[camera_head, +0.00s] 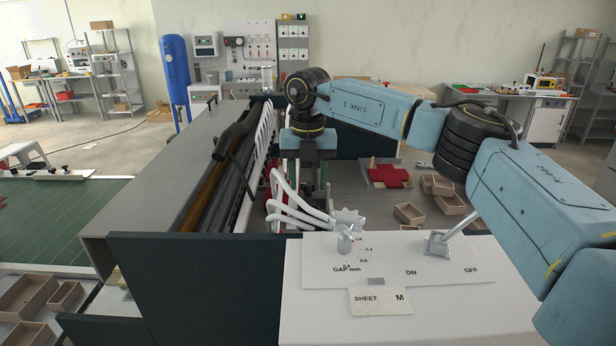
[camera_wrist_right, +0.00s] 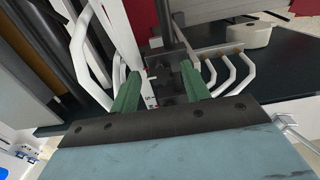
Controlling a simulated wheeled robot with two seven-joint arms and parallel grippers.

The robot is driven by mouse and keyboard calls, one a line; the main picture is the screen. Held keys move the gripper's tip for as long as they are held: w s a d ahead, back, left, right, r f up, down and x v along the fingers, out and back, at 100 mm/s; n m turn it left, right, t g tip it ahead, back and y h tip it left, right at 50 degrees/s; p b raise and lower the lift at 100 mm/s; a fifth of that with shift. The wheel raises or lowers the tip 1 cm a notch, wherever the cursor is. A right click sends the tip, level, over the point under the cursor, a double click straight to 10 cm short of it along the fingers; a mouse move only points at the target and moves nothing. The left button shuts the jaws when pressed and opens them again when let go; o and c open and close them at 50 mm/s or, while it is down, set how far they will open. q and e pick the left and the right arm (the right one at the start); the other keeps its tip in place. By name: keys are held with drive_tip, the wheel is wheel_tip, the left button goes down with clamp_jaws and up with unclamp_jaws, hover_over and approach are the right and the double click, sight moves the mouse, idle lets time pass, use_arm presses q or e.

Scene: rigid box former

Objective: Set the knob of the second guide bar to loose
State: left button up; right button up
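My right gripper (camera_head: 309,188) points down into the machine, among bent white guide bars (camera_head: 292,207). Its two green fingers stand apart in the right wrist view (camera_wrist_right: 160,74). A dark block with an upright post (camera_wrist_right: 170,86) shows between and beyond them; whether the fingers touch it I cannot tell. Bent white bars also show on both sides of the fingers in that view (camera_wrist_right: 99,62). I cannot clearly make out the second guide bar's knob or its setting; the gripper and bars hide part of that area. My left gripper is not in view.
A white panel (camera_head: 320,277) in front carries a gap knob (camera_head: 345,243) and a lever (camera_head: 441,240) tilted right. Dark rollers (camera_head: 232,180) lie left of the gripper. A red piece (camera_head: 389,176) and wooden trays (camera_head: 452,203) lie on the grey surface to the right.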

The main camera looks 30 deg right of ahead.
drive_tip(key=c, duration=0.8)
drive_tip(key=shift+n, duration=0.4)
drive_tip(key=n, duration=0.4)
drive_tip(key=shift+r+n, duration=0.1)
drive_tip(key=shift+n, duration=0.2)
drive_tip(key=n, duration=0.4)
drive_tip(key=shift+n, duration=0.3)
drive_tip(key=n, duration=0.4)
drive_tip(key=shift+n, duration=2.5)
drive_tip(key=o, duration=1)
drive_tip(key=shift+c, duration=0.2)
